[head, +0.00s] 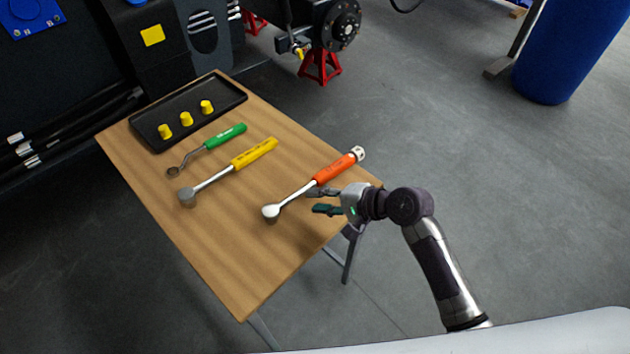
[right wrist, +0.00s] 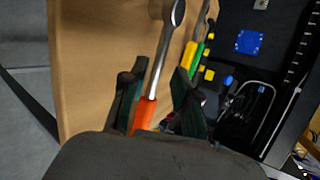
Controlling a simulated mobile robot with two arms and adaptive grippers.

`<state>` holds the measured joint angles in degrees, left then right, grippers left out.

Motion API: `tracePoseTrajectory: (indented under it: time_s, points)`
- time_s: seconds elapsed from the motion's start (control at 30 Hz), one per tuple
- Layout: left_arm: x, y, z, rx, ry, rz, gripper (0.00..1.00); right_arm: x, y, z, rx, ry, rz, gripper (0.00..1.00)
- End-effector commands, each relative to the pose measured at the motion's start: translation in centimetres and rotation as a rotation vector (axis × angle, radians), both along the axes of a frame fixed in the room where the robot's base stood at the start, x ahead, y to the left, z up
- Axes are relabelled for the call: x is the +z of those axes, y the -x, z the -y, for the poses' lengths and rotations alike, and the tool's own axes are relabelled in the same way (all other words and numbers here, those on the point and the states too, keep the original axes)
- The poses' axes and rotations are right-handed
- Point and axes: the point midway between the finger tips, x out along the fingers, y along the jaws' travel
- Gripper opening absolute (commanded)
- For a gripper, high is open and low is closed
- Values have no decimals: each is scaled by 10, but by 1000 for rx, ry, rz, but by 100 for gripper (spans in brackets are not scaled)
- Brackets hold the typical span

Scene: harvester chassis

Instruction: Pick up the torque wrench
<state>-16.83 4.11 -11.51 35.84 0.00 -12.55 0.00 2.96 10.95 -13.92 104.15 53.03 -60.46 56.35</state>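The wrench with the orange handle (head: 336,170), which looks like the torque wrench, lies on the table's right part, with its round steel head towards the front. My right gripper (head: 314,201) is open at the table's right edge, just beside the orange wrench's shaft. In the right wrist view the orange wrench (right wrist: 148,110) shows between the two spread fingers (right wrist: 160,75); the fingers do not appear closed on it. Its handle end is partly hidden by the gripper there. My left gripper is not in view.
A yellow-handled tool (head: 253,154) and a green-handled wrench (head: 223,137) lie further left on the wooden table (head: 245,255). A black tray (head: 228,93) with yellow caps (head: 186,119) stands at the back. The table's front part is clear. A blue barrel (head: 570,50) stands far right.

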Motion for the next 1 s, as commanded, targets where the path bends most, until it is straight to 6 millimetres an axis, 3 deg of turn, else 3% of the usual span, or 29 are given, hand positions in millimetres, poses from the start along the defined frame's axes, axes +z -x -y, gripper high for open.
tracePoseTrajectory:
  time_s: [0.6,0.87,1.0]
  points:
    - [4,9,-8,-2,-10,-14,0,-35,-36,-50,-1,3,0,30]
    - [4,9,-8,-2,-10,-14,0,-38,-38,-53,-1,4,1,30]
    - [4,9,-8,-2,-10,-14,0,-38,-38,-53,-1,4,1,11]
